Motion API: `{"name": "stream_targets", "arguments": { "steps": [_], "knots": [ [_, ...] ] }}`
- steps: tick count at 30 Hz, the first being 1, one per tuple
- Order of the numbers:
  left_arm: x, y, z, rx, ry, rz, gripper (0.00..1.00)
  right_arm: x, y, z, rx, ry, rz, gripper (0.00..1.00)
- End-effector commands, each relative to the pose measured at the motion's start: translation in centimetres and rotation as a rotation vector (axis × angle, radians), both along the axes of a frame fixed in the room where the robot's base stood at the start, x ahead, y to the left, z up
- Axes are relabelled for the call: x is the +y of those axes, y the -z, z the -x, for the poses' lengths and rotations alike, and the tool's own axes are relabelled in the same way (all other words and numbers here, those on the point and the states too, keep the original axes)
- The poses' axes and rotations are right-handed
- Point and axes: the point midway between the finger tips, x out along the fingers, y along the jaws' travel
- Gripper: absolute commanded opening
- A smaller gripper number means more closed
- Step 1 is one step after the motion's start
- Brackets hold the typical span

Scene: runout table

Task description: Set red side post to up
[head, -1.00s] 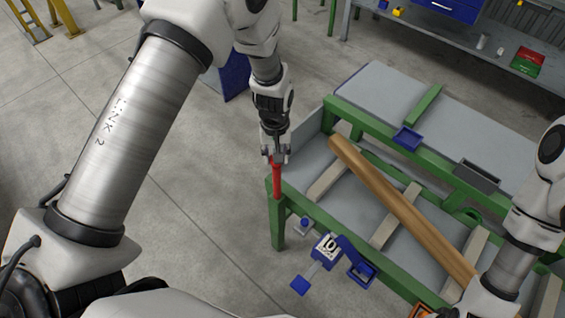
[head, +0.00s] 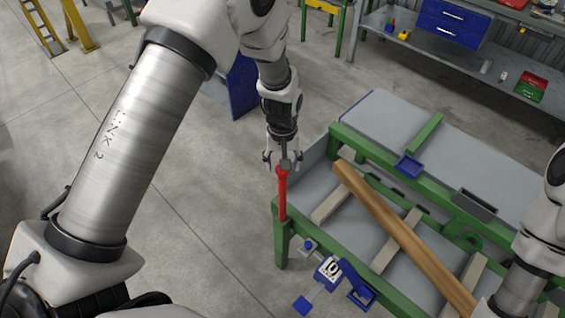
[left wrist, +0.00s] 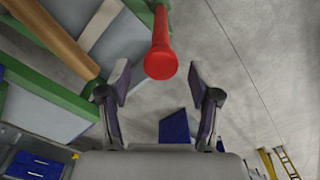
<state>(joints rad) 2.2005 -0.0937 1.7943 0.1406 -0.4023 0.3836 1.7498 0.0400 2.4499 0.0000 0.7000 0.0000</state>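The red side post (head: 282,195) stands upright at the near left corner of the green-framed runout table (head: 283,237). My left gripper (head: 283,161) is at the post's top end, with its fingers spread to either side. In the left wrist view, the post's round red head (left wrist: 161,62) shows ahead of the open fingers (left wrist: 160,95), with a clear gap on both sides. The fingers do not touch it there. My right arm comes in at the right edge; its gripper is out of the picture.
A long wooden bar (head: 400,235) lies across pale slats on the table. Blue fittings and a block marked 10 (head: 328,269) are on the table's near side. A workbench (head: 440,55) stands behind. The floor left of the table is clear.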

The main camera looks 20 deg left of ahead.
Motion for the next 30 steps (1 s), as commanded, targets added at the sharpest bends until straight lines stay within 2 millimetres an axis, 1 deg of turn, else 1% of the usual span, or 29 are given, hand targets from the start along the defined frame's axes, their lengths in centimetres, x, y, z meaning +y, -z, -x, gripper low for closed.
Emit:
{"name": "stream_targets", "arguments": {
  "steps": [6,8,10,13,18,22,24,26,30],
  "knots": [
    [0.0,0.1,0.1,0.003,0.000,0.000,0.63,0.0,0.0,0.0,0.000,0.000,0.000,0.63],
    [0.0,-0.2,0.1,0.002,0.000,0.000,0.63,0.0,0.0,0.0,0.000,0.000,0.000,0.63],
    [0.0,-0.9,0.1,0.001,0.000,0.000,0.63,0.0,0.0,0.0,0.000,0.000,0.000,0.63],
    [0.0,-2.8,0.1,0.000,0.000,0.000,0.63,0.0,0.0,0.0,0.000,0.000,0.000,0.63],
    [0.0,-7.4,0.1,-0.003,0.000,0.000,0.63,0.0,0.0,0.0,0.000,0.000,0.000,0.63],
    [0.0,-10.2,0.2,-0.003,0.001,-0.001,0.63,0.0,0.1,0.0,0.000,0.000,0.000,0.63],
    [0.0,-11.2,0.2,-0.002,0.001,-0.001,0.63,0.0,0.1,0.0,0.000,0.000,0.000,0.63],
    [0.0,-11.7,0.2,0.000,0.000,0.000,0.63,0.0,0.1,0.0,0.000,0.000,0.000,0.63],
    [0.0,-12.0,0.2,0.001,0.000,0.000,0.63,0.0,0.1,0.0,0.000,0.000,0.000,0.63]
  ]
}}
